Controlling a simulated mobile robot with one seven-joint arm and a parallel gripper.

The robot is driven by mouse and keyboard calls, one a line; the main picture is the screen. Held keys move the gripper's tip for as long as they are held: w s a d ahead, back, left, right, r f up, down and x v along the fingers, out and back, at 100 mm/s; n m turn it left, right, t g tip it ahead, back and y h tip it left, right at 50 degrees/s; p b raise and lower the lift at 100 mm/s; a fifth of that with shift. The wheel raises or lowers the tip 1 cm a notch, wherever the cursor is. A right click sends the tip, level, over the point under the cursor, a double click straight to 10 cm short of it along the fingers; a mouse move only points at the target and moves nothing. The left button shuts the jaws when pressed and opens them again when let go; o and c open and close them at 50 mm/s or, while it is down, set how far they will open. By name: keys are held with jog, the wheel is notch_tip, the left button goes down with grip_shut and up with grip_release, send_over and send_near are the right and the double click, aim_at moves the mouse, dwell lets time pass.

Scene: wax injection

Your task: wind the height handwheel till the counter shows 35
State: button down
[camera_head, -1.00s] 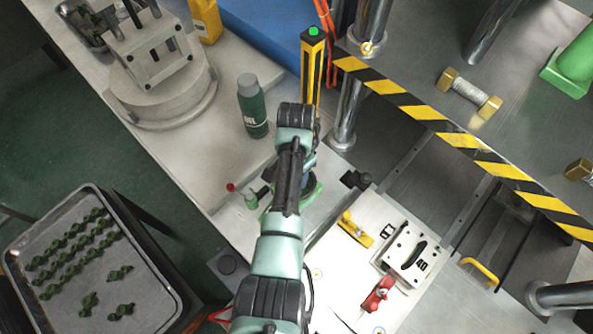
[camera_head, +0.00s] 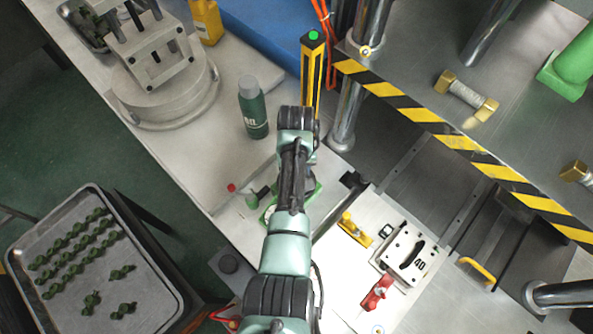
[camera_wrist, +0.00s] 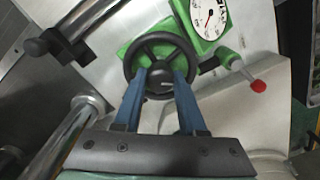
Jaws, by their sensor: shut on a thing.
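The black handwheel (camera_wrist: 160,37) shows in the wrist view, mounted on a green housing (camera_wrist: 128,47). My gripper (camera_wrist: 160,78) has its two blue fingers on the near side of the wheel, one at each side of the hub, and is shut on it. A round white dial with a red needle (camera_wrist: 208,18) sits on the green housing just beyond the wheel, cut off by the top edge.
A red-knobbed lever (camera_wrist: 257,86) sticks out to the right of the wheel. A dark green bottle (camera_head: 253,110) stands beside my arm. A metal column (camera_head: 346,125) and a striped plate edge (camera_head: 470,150) are to the right. A white plate marked 40 (camera_head: 412,250) lies nearby.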

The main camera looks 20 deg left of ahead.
jog(key=n, duration=0.7)
dwell(0.6)
jog(key=shift+c, duration=2.4)
grip_release()
notch_tip(320, 180, up, 13)
jog(key=b, duration=0.1)
jog(key=shift+b, duration=0.3)
